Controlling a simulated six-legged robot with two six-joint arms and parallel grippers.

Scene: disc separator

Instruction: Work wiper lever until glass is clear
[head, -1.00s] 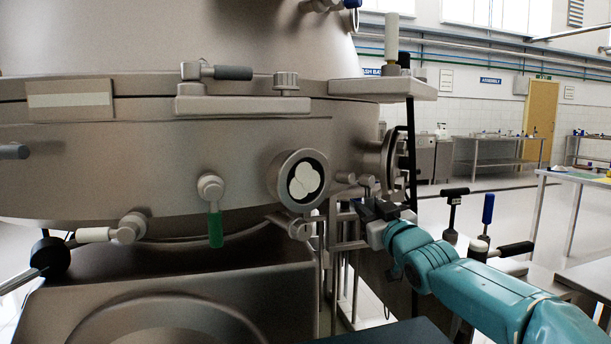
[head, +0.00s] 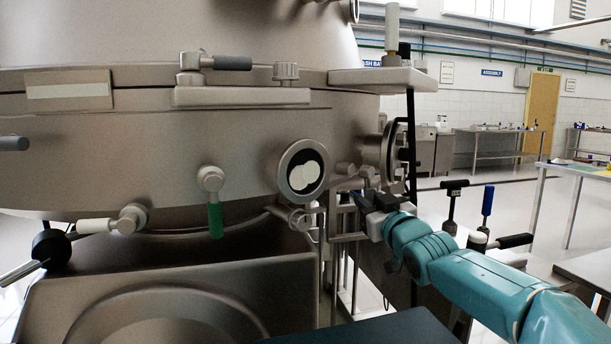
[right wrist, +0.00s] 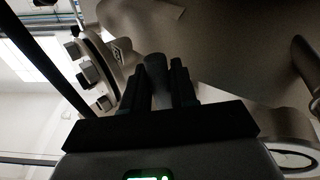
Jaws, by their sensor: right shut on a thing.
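The round sight glass (head: 303,171) sits in a metal ring on the vessel's side in the head view. Its pane is dark, with two overlapping pale patches on it. My right gripper (head: 370,200) is just right of and below the glass. In the right wrist view its black fingers (right wrist: 159,85) are shut on a grey rod-like handle, the wiper lever (right wrist: 155,64). In the head view the gripper largely hides that handle. My left gripper is not in view.
A green-handled valve (head: 215,218) hangs left of the glass. A side flange (head: 388,155) and a shelf (head: 380,78) stand close above my right gripper.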

